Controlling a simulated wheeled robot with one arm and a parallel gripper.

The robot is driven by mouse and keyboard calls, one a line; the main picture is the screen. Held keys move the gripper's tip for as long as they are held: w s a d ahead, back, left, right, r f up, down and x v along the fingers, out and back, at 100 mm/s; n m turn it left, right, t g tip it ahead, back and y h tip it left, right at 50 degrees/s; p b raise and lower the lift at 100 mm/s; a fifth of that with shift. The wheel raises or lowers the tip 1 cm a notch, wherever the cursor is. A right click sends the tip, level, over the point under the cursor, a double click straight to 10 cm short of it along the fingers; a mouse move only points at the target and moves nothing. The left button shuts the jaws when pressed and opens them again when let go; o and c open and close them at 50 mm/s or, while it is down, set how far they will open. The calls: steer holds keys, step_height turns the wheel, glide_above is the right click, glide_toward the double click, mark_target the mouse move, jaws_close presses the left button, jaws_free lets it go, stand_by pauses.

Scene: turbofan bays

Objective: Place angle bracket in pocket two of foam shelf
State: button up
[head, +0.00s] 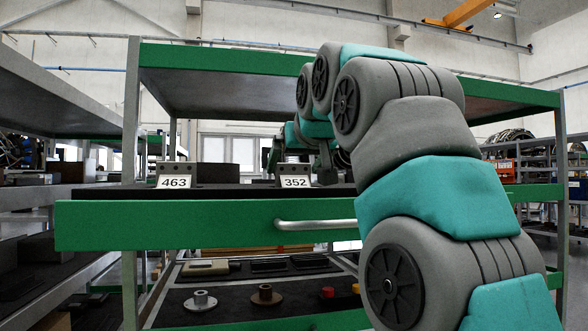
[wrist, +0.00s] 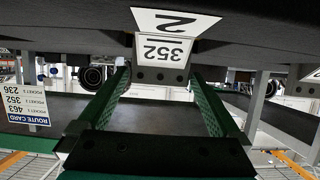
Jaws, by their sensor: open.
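The angle bracket labelled 352 (head: 291,169) stands on the black foam shelf (head: 235,193) in the head view. In the wrist view, which is upside down, the same dark bracket (wrist: 160,75) with small holes shows beyond its 352 card. A white tag with a 2 (wrist: 176,21) is beside that card, at the dark shelf edge. My gripper (wrist: 161,85) is open; its two green fingers lie either side of the bracket in the picture, with a gap on each side. Contact with it is not visible. In the head view my arm hides most of the gripper.
Another bracket, labelled 463 (head: 174,168), stands to the left on the shelf. A green drawer front with a metal handle (head: 315,224) is below. A lower tray holds flanged parts (head: 200,300). A green upper shelf (head: 225,57) hangs overhead. A route card (wrist: 28,105) lists 463, 352 and 236.

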steer(key=v, duration=1)
steer(key=shift+s, duration=0.35)
steer(key=shift+d, duration=0.2)
